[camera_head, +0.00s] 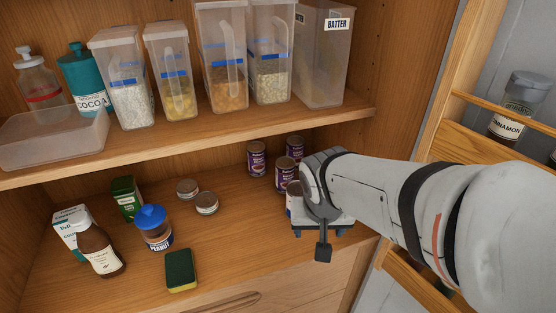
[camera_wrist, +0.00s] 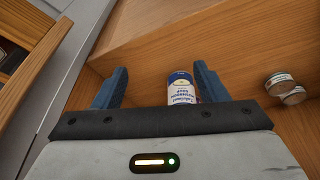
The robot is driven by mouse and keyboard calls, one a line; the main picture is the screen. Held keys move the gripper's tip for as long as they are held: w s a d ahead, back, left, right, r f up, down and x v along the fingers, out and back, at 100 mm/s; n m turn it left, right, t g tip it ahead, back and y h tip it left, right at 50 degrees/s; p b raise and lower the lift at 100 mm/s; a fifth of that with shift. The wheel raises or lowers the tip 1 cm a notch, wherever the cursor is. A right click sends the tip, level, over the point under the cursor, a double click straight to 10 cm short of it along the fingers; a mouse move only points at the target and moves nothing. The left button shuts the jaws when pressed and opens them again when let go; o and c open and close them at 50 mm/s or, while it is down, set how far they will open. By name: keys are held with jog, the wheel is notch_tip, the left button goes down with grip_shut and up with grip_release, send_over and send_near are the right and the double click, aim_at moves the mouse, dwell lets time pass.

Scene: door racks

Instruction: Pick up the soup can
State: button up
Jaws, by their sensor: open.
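In the wrist view my gripper (camera_wrist: 160,67) is open, with its two blue fingers spread. A can with a white and blue label (camera_wrist: 181,88) shows between them, closer to the right finger, its lower part hidden by the gripper body. Its label is too small to read surely. In the head view a pale-labelled can (camera_head: 293,199) stands beside my gripper, mostly hidden by it. Several purple-labelled cans stand behind it, including one at the left (camera_head: 257,159), one at the back (camera_head: 295,148) and one in front (camera_head: 286,173). I cannot tell for sure which is the soup can.
On the lower shelf (camera_head: 225,247) stand a blue-lidded peanut jar (camera_head: 155,232), a brown bottle (camera_head: 99,250), a sponge (camera_head: 181,270) and two small tins (camera_head: 206,203). The upper shelf (camera_head: 200,137) runs above the cans. A door rack (camera_head: 490,150) is at the right.

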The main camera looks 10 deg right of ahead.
aim_at(298, 191)
jog(key=o, duration=0.4)
jog(key=w+a+f, duration=0.1)
jog(key=w, duration=0.1)
jog(key=w+a+f+m, duration=0.1)
jog(key=w+a+f, duration=0.1)
jog(key=w+a+f+m+p, duration=0.1)
jog(key=w, duration=0.1)
jog(key=shift+a+f+t, duration=0.25)
jog(key=shift+a+t, duration=0.05)
jog(key=w+d+p, duration=0.1)
jog(key=w, duration=0.2)
jog(key=w+d+p, duration=0.1)
jog(key=w, duration=0.3)
jog(key=w+d+p, duration=0.1)
jog(key=w+p, duration=0.1)
jog(key=w, duration=0.1)
jog(key=shift+w+d, duration=0.15)
jog(key=shift+d, duration=0.25)
jog(key=shift+w+d+f, duration=0.1)
jog(key=shift+w+d, duration=0.1)
jog(key=shift+w, duration=0.3)
jog(key=shift+x, duration=2.45)
